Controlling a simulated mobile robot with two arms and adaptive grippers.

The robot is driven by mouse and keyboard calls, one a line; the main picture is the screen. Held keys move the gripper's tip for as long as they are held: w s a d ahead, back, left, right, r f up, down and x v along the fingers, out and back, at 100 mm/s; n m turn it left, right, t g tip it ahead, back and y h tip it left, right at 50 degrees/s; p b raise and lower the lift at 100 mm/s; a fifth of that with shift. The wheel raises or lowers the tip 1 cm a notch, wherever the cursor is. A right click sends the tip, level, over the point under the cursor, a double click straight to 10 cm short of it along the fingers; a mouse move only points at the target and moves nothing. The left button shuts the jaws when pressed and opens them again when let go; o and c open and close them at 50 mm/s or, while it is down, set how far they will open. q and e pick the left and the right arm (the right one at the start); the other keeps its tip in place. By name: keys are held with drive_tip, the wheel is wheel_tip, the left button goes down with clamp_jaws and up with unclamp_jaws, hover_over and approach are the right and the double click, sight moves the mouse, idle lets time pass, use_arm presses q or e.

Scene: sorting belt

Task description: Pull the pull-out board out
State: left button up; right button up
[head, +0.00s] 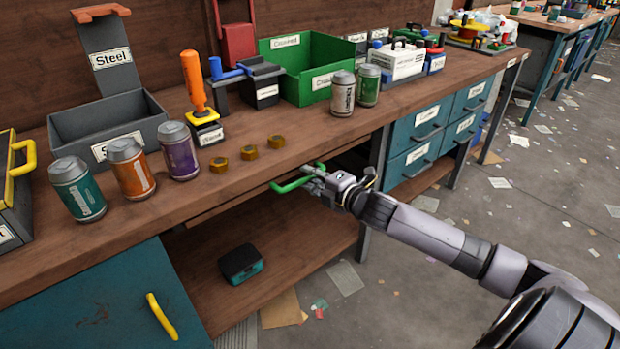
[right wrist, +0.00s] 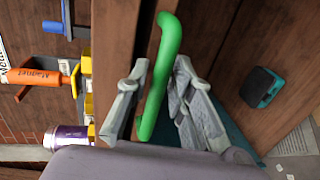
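The pull-out board (head: 235,198) shows as a thin wooden edge just under the worktop, above the open lower shelf. Its green handle (head: 287,185) sticks out from the front. My right gripper (head: 318,178) is at the handle's right part. In the right wrist view the green handle (right wrist: 158,80) runs between the two fingers of my right gripper (right wrist: 162,65). The fingers stand apart on either side of it, with a small gap visible on the left, so the gripper looks open around the handle. My left gripper is not in view.
Several cans, including an orange one (head: 130,168), and brass nuts (head: 248,152) stand near the worktop's front edge above the board. A dark box (head: 240,264) lies on the lower shelf. A teal cabinet door (head: 105,305) is at left, drawers (head: 432,115) at right.

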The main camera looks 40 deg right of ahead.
drive_tip(key=shift+w, duration=0.2)
drive_tip(key=shift+c, duration=0.2)
clamp_jaws()
idle(0.5)
